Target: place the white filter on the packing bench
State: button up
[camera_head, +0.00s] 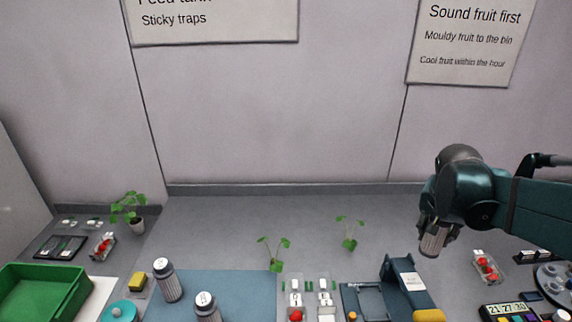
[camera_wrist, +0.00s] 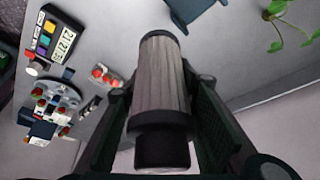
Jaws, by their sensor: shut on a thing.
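My gripper (camera_head: 436,236) is at the right of the head view, raised above the grey bench surface (camera_head: 225,230). It is shut on a pale grey-white ribbed cylinder with dark ends, which appears to be the white filter (camera_head: 433,241). In the wrist view the filter (camera_wrist: 162,78) sits lengthwise between the two dark fingers, and nothing under it touches it. Which part of the bench is the packing bench cannot be told.
A green crate (camera_head: 45,285) is far left. The back strip of grey surface is mostly clear.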

jog(key=w+a+n+t+y+p, duration=0.1)
jog(key=w+a+n, duration=0.25)
jog(key=a, duration=1.05)
jog(key=w+a+n+y+p, duration=0.1)
jog(key=w+a+n+y, duration=0.2)
jog(key=a, duration=1.2)
jog(key=s+a+n+y+p, duration=0.1)
jog(key=s+a+n, duration=0.3)
jog(key=a, duration=1)
jog(key=s+a+n+y+p, duration=0.1)
jog(key=s+a+n, duration=0.25)
jog(key=a, duration=1.05)
jog(key=shift+h, duration=0.3)
jog(key=shift+w+d+f, duration=0.1)
jog(key=shift+w+f, duration=0.05)
jog(key=shift+f, duration=1.1)
jog(key=shift+w+d+f, duration=0.1)
jog(key=shift+f, duration=1.15)
jog(key=shift+f+b, duration=0.5)
jog(key=shift+f, duration=2.4)
